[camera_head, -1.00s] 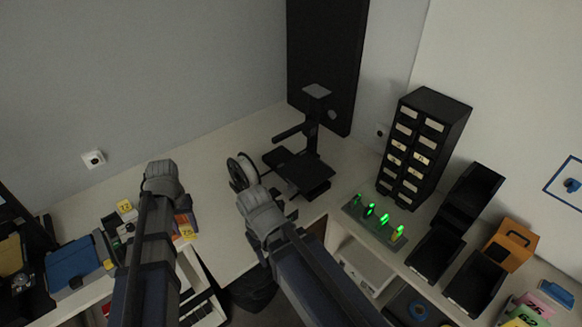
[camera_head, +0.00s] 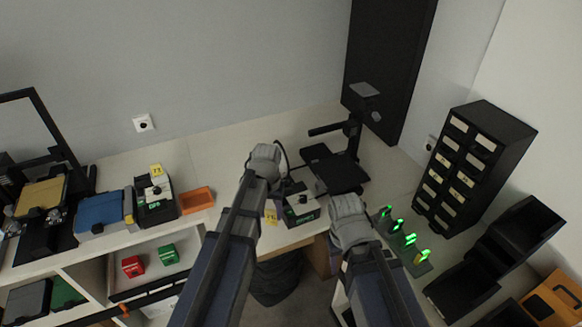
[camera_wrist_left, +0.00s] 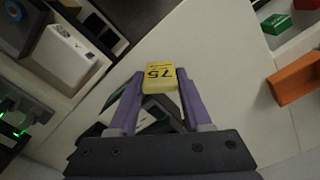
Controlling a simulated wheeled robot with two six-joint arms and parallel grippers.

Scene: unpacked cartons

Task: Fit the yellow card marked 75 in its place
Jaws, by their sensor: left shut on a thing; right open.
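The yellow card marked 75 (camera_wrist_left: 160,78) is held between the purple fingers of my left gripper (camera_wrist_left: 161,86). In the head view the card (camera_head: 271,213) shows beside my left arm, just left of a small black device (camera_head: 301,205) with a pale top and a green front. The left fingers are mostly hidden by the arm there. In the left wrist view the device (camera_wrist_left: 158,120) is partly hidden behind the fingers. A similar device (camera_head: 156,202) farther left has a yellow card (camera_head: 156,170) on top. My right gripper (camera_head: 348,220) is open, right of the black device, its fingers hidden.
An orange tray (camera_head: 197,199) lies on the bench right of the left device. Red (camera_head: 132,266) and green (camera_head: 168,254) blocks sit on the shelf below. A black stand (camera_head: 336,170) is behind the grippers. A strip with green lights (camera_head: 404,240) lies to the right.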

